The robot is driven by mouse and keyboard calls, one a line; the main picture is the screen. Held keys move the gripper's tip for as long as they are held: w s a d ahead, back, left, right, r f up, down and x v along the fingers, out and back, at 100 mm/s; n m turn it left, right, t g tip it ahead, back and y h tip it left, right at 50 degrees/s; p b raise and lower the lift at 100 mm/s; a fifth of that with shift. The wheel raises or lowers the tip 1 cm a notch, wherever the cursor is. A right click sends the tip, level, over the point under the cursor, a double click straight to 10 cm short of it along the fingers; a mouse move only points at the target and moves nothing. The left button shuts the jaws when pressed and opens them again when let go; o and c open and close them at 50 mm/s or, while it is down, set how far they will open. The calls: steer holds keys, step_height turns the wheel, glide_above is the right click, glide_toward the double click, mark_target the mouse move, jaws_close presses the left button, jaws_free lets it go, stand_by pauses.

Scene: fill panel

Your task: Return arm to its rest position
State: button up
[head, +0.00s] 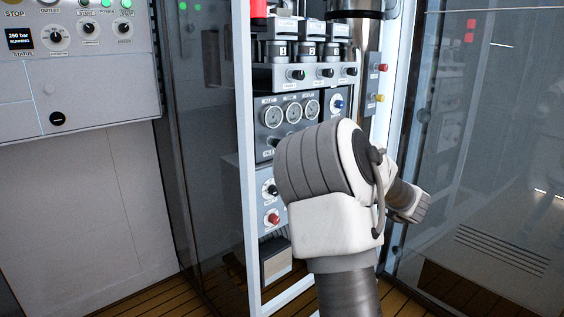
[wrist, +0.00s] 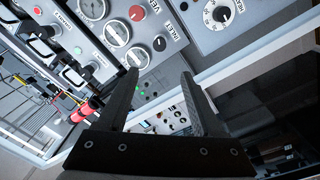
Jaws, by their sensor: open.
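My arm rises in the middle of the head view, bent at a white and grey joint in front of the fill panel (head: 290,112). Its far end points right and away, and the fingers are hidden there. In the wrist view my gripper (wrist: 161,85) is open, with its two dark fingers apart and nothing between them. The panel with its gauges (wrist: 116,32) and knobs shows beyond the fingers, tilted in the picture. The fingers appear apart from the panel.
A control box (head: 75,75) hangs at the left. A glass door (head: 490,150) stands at the right, and a pale frame post (head: 246,170) borders the panel. Red (head: 383,67) and yellow (head: 380,98) knobs stick out beside the panel. Wooden slat floor (head: 140,300) lies below.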

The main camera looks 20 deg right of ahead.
steer(key=s+a+f+m+g+y, duration=0.15)
steer(key=s+a+m+g, duration=0.3)
steer(key=s+a, duration=0.5)
steer(key=s+a+f+m+g+y, duration=0.1)
steer(key=s+a+m+g+y, duration=0.35)
steer(key=a, duration=0.75)
steer(key=s+a+f+g+h, duration=0.1)
steer(key=s+a+g+h, duration=0.1)
steer(key=s, duration=0.4)
steer(key=s+a+f+g+h, duration=0.2)
steer(key=s+h, duration=0.1)
steer(key=s, duration=0.3)
steer(key=s+d+f+m+t+h, duration=0.1)
steer(key=s+d+m+h, duration=0.35)
steer(key=s+h, duration=0.25)
step_height(320, 180, up, 28)
steer(key=p, duration=2.8)
steer(key=shift+d+r+h+p, duration=0.15)
steer(key=shift+d+h+p, duration=0.1)
steer(key=shift+h+p, duration=0.05)
